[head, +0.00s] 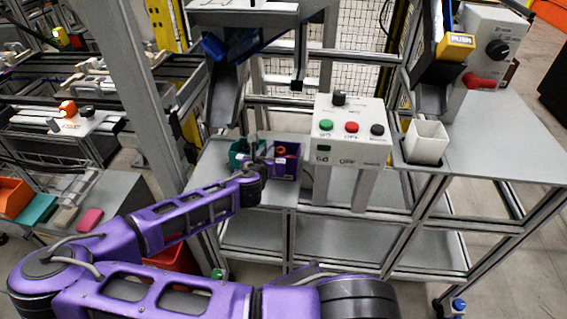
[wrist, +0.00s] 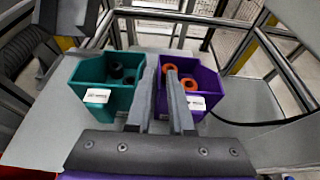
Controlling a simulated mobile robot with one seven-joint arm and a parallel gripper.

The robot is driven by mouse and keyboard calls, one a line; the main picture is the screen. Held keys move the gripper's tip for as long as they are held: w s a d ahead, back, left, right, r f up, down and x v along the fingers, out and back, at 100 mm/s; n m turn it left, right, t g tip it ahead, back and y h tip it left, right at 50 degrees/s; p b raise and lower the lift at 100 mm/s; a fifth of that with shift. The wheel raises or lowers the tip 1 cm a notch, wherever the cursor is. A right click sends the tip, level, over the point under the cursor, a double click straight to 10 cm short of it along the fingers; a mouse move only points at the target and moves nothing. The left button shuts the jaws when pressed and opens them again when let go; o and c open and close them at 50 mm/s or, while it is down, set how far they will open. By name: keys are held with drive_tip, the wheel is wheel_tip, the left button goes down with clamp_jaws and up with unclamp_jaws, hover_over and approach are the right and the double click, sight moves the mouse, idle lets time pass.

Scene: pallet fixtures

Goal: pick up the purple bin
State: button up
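The purple bin (head: 286,161) stands upright on the grey shelf, right of the teal bin (head: 240,152). In the wrist view, the purple bin (wrist: 196,84) holds orange and dark round parts and has a white label. My gripper (head: 256,160) is at the bins, seen small in the head view. In the wrist view, my gripper's two fingers (wrist: 161,68) are apart, with purple showing between them. They appear to straddle the purple bin's left wall, the left finger by the gap between bins. Contact with the wall cannot be told.
The teal bin (wrist: 105,87) holds dark parts close on the left. A button panel (head: 348,130) stands right of the purple bin. A dark chute (head: 226,95) hangs above and behind the bins. A white cup-like container (head: 426,142) stands farther right.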

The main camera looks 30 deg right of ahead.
sight(270, 146)
drive_tip(key=x, duration=0.5)
drive_tip(key=shift+b, duration=0.3)
clamp_jaws()
idle(1.0)
